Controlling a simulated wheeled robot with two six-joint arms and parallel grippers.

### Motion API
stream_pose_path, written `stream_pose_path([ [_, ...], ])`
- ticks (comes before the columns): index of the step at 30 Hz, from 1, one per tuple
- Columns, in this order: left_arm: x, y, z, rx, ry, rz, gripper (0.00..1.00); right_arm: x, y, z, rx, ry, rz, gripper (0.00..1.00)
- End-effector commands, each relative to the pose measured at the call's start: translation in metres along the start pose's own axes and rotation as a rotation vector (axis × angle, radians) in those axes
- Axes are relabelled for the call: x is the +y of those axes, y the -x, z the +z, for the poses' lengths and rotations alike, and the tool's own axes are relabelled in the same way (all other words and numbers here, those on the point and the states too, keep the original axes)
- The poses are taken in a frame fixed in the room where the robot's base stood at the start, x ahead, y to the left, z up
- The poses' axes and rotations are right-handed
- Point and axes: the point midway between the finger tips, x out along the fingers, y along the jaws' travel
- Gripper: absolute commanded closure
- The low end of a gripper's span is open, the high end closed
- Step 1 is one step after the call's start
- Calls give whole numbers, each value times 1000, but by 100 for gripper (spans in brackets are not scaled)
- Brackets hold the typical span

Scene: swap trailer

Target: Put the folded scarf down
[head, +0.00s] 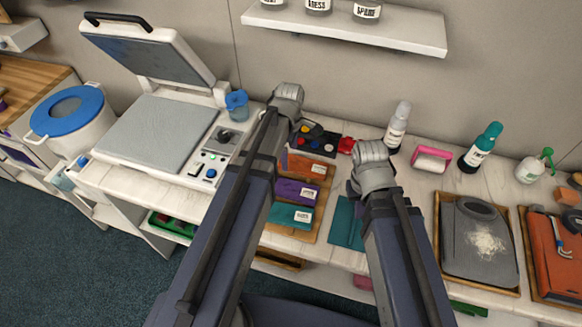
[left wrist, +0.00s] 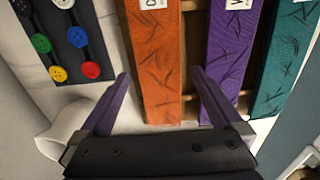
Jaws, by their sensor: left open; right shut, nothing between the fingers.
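An orange folded scarf (head: 306,167) with a white tag lies on a wooden tray (head: 308,239). A purple folded scarf (head: 296,193) and a teal one (head: 290,216) lie beside it. My left gripper (head: 294,124) is open and empty at the tray's back end. In the left wrist view, the orange scarf (left wrist: 158,60) lies between the open fingers (left wrist: 162,78), with the right finger over the purple scarf (left wrist: 232,50); I cannot tell whether they touch. My right gripper (head: 354,187) is shut and empty near another teal cloth (head: 346,222), partly hidden by my right arm.
A dark card of coloured buttons (head: 318,143) lies behind the tray. A heat press (head: 150,130) stands open at the left. Bottles (head: 398,127), a pink-handled block (head: 432,158) and a grey bag on a tray (head: 478,240) are at the right. A shelf (head: 350,28) hangs above.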

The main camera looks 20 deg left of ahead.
Motion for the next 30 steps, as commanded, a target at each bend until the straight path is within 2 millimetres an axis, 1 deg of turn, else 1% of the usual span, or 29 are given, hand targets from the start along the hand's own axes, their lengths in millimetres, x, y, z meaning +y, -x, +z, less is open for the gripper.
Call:
stream_pose_path([
  [1,0,-14,0,0,0,0,0,-1,-14,-1,0,0,0,100],
  [4,0,-24,0,0,0,0,0,-2,-23,-1,0,0,0,100],
  [7,0,-26,0,0,0,0,0,-2,-26,-2,0,0,0,100],
  [14,0,-24,0,0,0,0,1,-2,-24,-1,0,0,0,100],
  [30,0,-24,0,0,0,0,62,-2,-24,-1,0,0,0,100],
])
